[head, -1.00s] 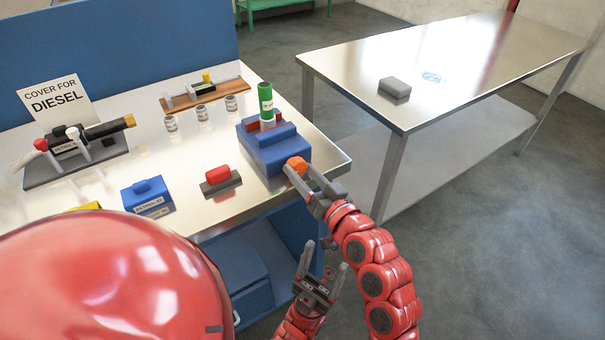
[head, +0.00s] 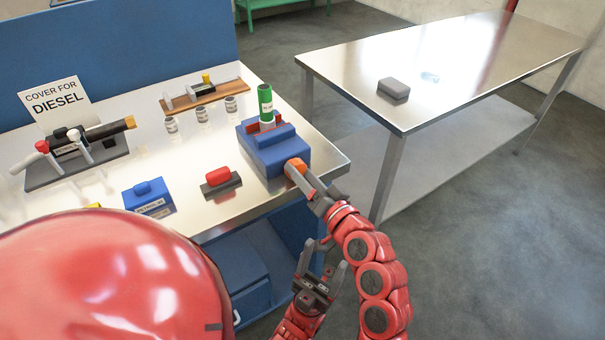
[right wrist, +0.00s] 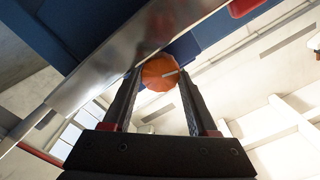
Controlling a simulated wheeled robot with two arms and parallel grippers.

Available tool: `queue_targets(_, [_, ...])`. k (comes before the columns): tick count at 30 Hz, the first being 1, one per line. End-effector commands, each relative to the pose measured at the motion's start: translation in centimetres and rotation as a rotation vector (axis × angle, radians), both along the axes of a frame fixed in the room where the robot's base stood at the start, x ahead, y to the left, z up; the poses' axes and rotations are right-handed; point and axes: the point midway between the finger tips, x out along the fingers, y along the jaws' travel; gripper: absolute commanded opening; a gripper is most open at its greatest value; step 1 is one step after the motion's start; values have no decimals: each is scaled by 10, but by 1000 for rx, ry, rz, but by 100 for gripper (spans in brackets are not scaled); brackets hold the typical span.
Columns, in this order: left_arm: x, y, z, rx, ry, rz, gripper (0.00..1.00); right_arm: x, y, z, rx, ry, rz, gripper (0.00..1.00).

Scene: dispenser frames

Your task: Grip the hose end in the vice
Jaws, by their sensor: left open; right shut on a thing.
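The blue vice (head: 279,156) stands at the near right corner of the bench. A green hose end (head: 265,102) stands upright between its red jaws (head: 284,119); I cannot tell if both jaws touch it. The vice's orange knob (head: 294,166) faces me at the front. My right gripper (head: 303,176) is shut on this knob, which also shows between its fingers in the right wrist view (right wrist: 160,71). My left gripper (head: 326,256) is open and empty, below the right one and off the bench's front edge.
The bench also holds a red-topped block (head: 219,177), a blue block (head: 148,196), small jars (head: 202,113), a wooden rack (head: 204,94), a grey stand (head: 75,165) and a "COVER FOR DIESEL" sign (head: 56,100). A steel table (head: 450,60) with a grey block (head: 393,88) stands at right.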

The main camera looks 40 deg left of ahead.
Motion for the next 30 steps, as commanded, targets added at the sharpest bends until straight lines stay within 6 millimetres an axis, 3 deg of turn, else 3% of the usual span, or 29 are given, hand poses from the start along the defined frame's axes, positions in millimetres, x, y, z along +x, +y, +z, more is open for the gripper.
queue_targets(2, [0, 0, 0, 0, 0, 0, 68, 0, 0, 0, -1, -1, -1, 3])
queue_targets(3, [0, 0, 0, 0, 0, 0, 68, 0, 0, 0, -1, -1, -1, 66])
queue_targets(7, [0, 0, 0, 0, 0, 0, 68, 0, 0, -1, -1, -1, -1, 88])
queue_targets(30, [0, 0, -2, 0, 0, 0, 68, 1, 0, -5, -20, -25, -1, 88])
